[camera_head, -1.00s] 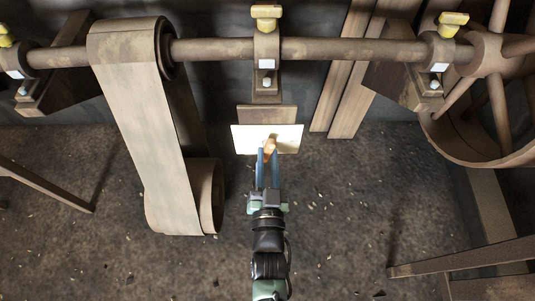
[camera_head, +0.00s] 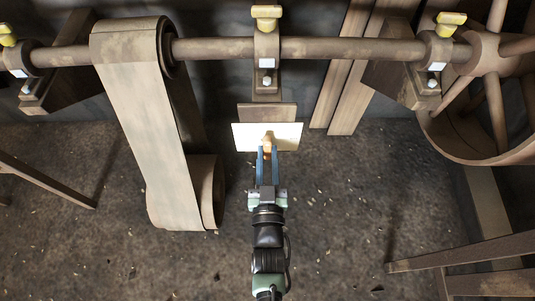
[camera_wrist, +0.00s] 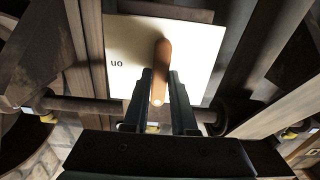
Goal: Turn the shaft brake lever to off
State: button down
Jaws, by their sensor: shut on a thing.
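The shaft brake lever (camera_head: 267,137) is a small orange-brown handle on a white plate (camera_head: 290,134) below the middle shaft bearing. My gripper (camera_head: 267,150) is shut on the lever, with a blue finger on each side. In the wrist view, the lever (camera_wrist: 163,55) stands nearly upright between the dark fingers of my gripper (camera_wrist: 161,76), its rounded end toward the camera. The plate (camera_wrist: 130,45) shows the word "on", upside down, left of the lever. No "off" mark can be made out; the fingers cover part of the plate.
A long shaft (camera_head: 350,49) runs across above the plate. A wide belt (camera_head: 150,140) hangs to the left, and a large spoked wheel (camera_head: 480,110) is at the right. Wooden boards (camera_head: 345,90) stand right of the plate.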

jog(key=c, duration=0.7)
grip_release()
jog(key=s+p, duration=0.4)
jog(key=s, duration=0.9)
